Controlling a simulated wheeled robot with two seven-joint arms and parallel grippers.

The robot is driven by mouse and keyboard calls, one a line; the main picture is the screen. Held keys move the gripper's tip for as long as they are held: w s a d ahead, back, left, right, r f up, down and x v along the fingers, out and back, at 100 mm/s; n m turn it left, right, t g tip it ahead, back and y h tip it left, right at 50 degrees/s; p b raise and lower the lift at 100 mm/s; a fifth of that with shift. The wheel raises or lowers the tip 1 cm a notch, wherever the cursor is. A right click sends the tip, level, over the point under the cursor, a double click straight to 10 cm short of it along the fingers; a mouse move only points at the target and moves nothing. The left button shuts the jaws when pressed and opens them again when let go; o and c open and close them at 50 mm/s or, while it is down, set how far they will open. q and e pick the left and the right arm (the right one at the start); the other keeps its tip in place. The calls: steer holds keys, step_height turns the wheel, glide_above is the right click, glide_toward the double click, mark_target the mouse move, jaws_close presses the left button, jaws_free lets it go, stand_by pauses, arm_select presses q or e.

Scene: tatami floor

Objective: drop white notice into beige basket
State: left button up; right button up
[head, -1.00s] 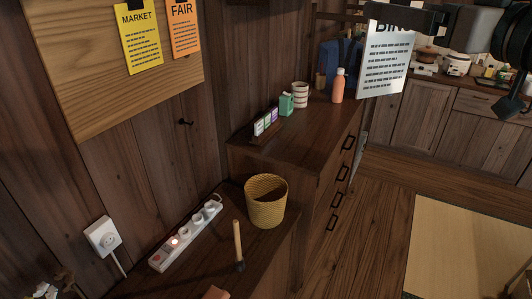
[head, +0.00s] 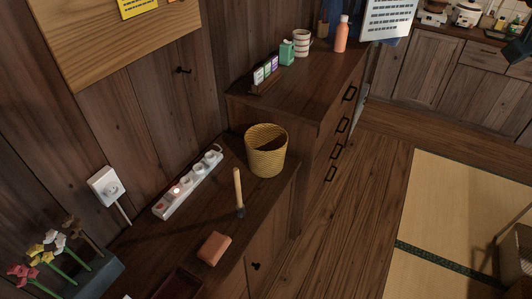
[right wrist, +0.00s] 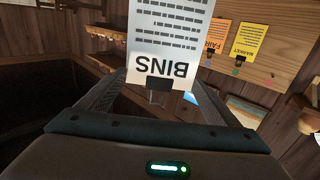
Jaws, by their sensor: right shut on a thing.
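The white notice (head: 388,20) hangs at the top right of the head view, its top cut off by the frame. In the right wrist view the notice (right wrist: 165,30) appears upside down with the heading "BINS" and a black clip (right wrist: 160,84) at its headed edge. My right gripper (right wrist: 158,92) is shut on the notice at this clip. The beige basket (head: 266,150) is a woven, round bin standing upright on the low cabinet; the notice is well apart from it. My left gripper is not in view.
The taller cabinet behind holds an orange bottle (head: 342,34), a striped cup (head: 302,43) and a green carton (head: 287,53). Open floor lies to the right.

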mark_target(394, 11)
steer(key=shift+m+h, duration=0.3)
steer(key=w+f, duration=0.2)
steer(key=f, duration=0.1)
steer(key=w+a+f, duration=0.1)
steer(key=w+f, duration=0.1)
steer(key=f, duration=0.1)
steer(key=w+f, duration=0.1)
steer(key=f, duration=0.3)
steer(key=shift+w+a, duration=0.2)
steer(key=shift+w, duration=0.2)
step_height(394, 11, down, 12)
steer(key=w+r+m+h, duration=0.1)
steer(key=w+h, duration=0.1)
steer(key=s+f+m+h, duration=0.1)
steer(key=s+f, duration=0.2)
steer(key=f, duration=0.4)
steer(key=s+f+m+t+h, duration=0.1)
steer(key=s+f, duration=0.2)
steer(key=f, duration=0.5)
steer(key=s+f+h, duration=0.2)
steer(key=s+f, duration=0.1)
steer(key=f, duration=0.4)
steer(key=shift+s+f+m, duration=0.2)
steer(key=shift+f+m, duration=0.1)
steer(key=shift+m, duration=0.1)
steer(key=shift+w, duration=0.1)
